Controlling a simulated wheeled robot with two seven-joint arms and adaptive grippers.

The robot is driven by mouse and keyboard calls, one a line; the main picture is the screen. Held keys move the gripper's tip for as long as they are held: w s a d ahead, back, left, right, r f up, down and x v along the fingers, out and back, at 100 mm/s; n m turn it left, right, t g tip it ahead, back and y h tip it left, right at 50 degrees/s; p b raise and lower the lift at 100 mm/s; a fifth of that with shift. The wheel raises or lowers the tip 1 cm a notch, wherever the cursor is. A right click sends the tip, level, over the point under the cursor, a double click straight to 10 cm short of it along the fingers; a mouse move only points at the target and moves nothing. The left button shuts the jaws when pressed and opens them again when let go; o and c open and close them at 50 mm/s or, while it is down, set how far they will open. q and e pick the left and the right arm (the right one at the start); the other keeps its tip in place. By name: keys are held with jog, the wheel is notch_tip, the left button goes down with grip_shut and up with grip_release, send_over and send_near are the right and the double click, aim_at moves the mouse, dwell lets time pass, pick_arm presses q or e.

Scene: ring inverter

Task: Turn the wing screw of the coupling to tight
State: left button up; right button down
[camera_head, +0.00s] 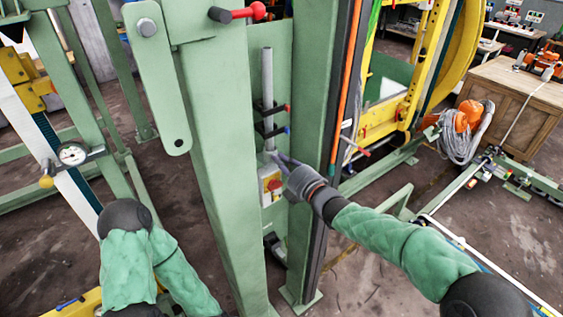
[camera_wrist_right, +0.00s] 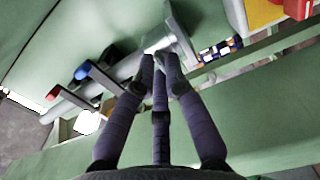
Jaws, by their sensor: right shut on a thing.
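A grey vertical pipe (camera_head: 267,82) stands in the recess between two green posts; it also shows in the right wrist view (camera_wrist_right: 125,70). The coupling is at its lower end, largely covered by my fingers. My right gripper (camera_head: 279,160) reaches in from the right, and its dark fingers (camera_wrist_right: 160,58) are closed together at the pipe's end. They are shut on a small part there, the wing screw, which is mostly hidden between the fingertips. My left arm shows at the lower left of the head view, but its gripper is out of view.
A red-tipped lever (camera_head: 287,108) and a blue-tipped lever (camera_head: 287,130) stick out from the pipe above my right gripper. A yellow box with a red button (camera_head: 274,184) sits just below. The green post (camera_head: 312,110) stands close on the right.

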jog(key=shift+f+m+p, duration=0.15)
jog(key=shift+m+p, duration=0.45)
jog(key=shift+m, duration=5.3)
jog(key=shift+f+m+p, duration=0.15)
jog(key=shift+m+p, duration=0.4)
jog(key=shift+m, duration=5.35)
jog(key=shift+f+m+p, duration=0.15)
jog(key=shift+m+p, duration=0.45)
jog(key=shift+m, duration=5.3)
jog(key=c, duration=1.3)
grip_release()
